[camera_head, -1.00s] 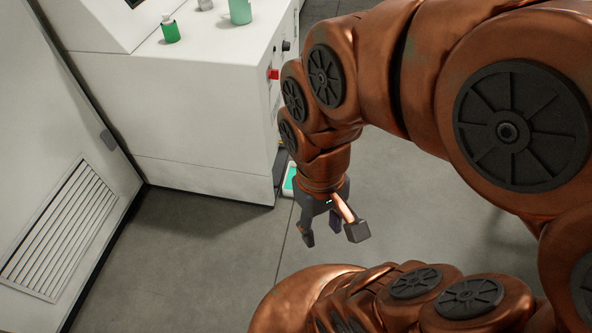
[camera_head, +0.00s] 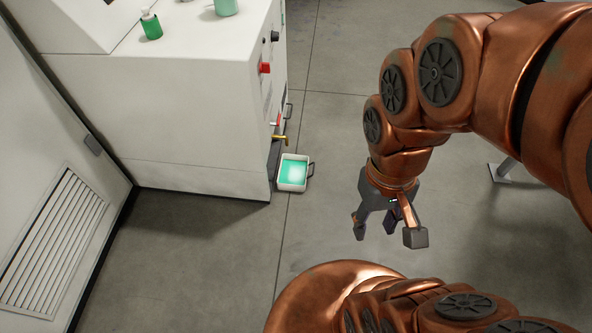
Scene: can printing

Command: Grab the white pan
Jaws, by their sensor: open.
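The white pan (camera_head: 292,187) stands on the floor against the right side of the white machine, below a brass tap (camera_head: 280,138). My gripper (camera_head: 388,236) is open and empty, pointing down, to the right of the pan and nearer the bottom of the view. It is clearly apart from the pan, and nothing hides the pan.
A white cabinet with a vent (camera_head: 55,238) stands at left. Grey floor (camera_head: 330,120) between pan and gripper is clear.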

